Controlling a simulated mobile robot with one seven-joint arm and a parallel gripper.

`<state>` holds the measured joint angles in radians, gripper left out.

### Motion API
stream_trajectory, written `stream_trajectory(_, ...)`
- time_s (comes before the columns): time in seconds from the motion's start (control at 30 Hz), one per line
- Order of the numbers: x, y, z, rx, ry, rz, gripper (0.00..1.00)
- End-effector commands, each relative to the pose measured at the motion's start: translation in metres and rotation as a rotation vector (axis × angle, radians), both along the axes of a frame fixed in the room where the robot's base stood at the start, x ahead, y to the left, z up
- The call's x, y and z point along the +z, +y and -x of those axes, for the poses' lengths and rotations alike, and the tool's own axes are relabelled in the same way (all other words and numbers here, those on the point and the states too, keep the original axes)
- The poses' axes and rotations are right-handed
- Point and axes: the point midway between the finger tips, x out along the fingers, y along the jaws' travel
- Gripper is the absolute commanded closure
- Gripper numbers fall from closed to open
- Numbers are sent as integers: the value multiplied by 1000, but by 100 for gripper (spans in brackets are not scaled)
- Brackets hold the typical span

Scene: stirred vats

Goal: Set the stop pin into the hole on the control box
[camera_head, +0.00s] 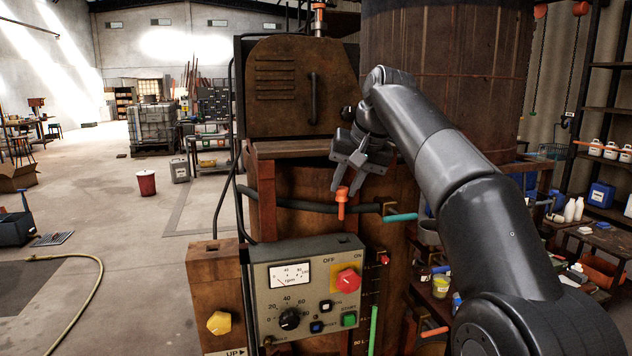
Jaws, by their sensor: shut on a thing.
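My gripper (347,180) is in front of the rusty vat housing, pointing down, with its fingers shut on an orange pin, the stop pin (342,204). The pin hangs roughly upright below the fingertips. The grey control box (262,285) is below it, with a gauge, a red knob, a black dial and green and blue buttons on its front. A small dark hole (345,239) shows in the box's top face. The pin's lower end appears above this hole, apart from it; the exact depth offset cannot be told.
A wooden post (208,285) with a yellow knob (220,323) stands left of the box. A dark hose (305,206) crosses behind the pin, and a teal pipe end (400,217) lies right. A large wooden vat (450,70) stands behind my arm. Open floor lies left.

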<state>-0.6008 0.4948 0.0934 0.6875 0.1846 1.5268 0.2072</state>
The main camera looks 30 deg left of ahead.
Motion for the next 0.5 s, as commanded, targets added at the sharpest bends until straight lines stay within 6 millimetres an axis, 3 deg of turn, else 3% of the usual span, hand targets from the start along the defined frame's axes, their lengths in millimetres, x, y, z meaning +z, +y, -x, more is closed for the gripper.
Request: stream_trajectory(0.5, -32, -4, -5, -16, 1, -1, 97)
